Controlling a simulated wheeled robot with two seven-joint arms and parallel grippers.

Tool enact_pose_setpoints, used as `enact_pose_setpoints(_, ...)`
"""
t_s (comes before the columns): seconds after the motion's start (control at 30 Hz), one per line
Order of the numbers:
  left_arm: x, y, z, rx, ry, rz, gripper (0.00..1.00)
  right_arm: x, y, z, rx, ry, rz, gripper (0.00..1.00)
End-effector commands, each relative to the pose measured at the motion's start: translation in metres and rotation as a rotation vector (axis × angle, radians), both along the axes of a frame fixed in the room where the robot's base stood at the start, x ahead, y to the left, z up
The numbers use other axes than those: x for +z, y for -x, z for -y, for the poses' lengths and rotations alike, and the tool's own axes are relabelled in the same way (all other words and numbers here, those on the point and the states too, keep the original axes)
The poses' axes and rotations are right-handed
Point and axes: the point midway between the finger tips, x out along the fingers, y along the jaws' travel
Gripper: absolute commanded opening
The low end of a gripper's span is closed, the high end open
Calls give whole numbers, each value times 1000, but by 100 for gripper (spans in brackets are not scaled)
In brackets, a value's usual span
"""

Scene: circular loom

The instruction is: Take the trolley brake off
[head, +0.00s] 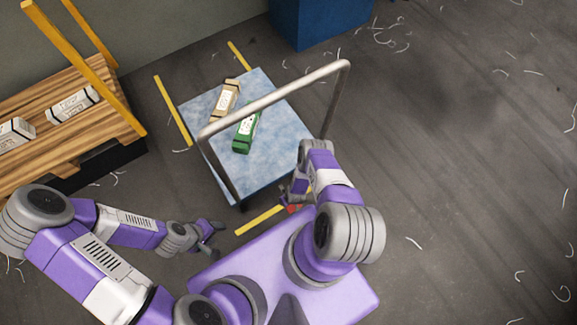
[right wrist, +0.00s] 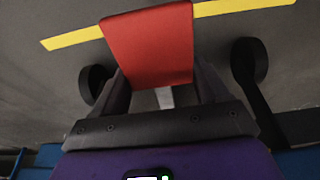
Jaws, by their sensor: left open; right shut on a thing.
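The trolley (head: 274,165) has a pale blue deck and a grey tubular handle (head: 275,100) standing at its near side. The red brake pedal (right wrist: 150,45) fills the space between my right gripper's fingers (right wrist: 160,88) in the right wrist view. My right gripper is shut on it. In the head view my right gripper (head: 290,196) is low at the trolley's near right corner, and only a speck of red shows there. My left gripper (head: 212,236) is open and empty, left of the trolley's near corner, touching nothing.
A green package (head: 244,133) and a tan package (head: 224,99) lie on the deck. A wooden rack (head: 75,125) with yellow posts and packages stands left. A blue box (head: 318,22) is behind. Yellow floor strips (head: 172,110) surround the trolley. The floor at right is clear except for thread scraps.

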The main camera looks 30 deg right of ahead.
Motion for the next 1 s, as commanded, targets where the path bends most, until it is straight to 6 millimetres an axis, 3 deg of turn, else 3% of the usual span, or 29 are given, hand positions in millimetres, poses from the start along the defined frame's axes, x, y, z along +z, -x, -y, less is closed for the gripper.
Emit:
enact_pose_setpoints(0.17,0,0,0,0,0,0,53,-1,1,0,3,1,-2,19)
enact_pose_setpoints(0.2,0,0,0,0,0,0,53,-1,1,0,3,1,-2,80)
enact_pose_setpoints(0.33,0,0,0,0,0,0,53,-1,1,0,2,1,-2,100)
enact_pose_setpoints(0.67,2,0,0,0,0,0,53,2,1,0,2,1,-1,100)
enact_pose_setpoints(1.0,31,0,0,0,0,0,53,35,3,-3,10,0,-2,100)
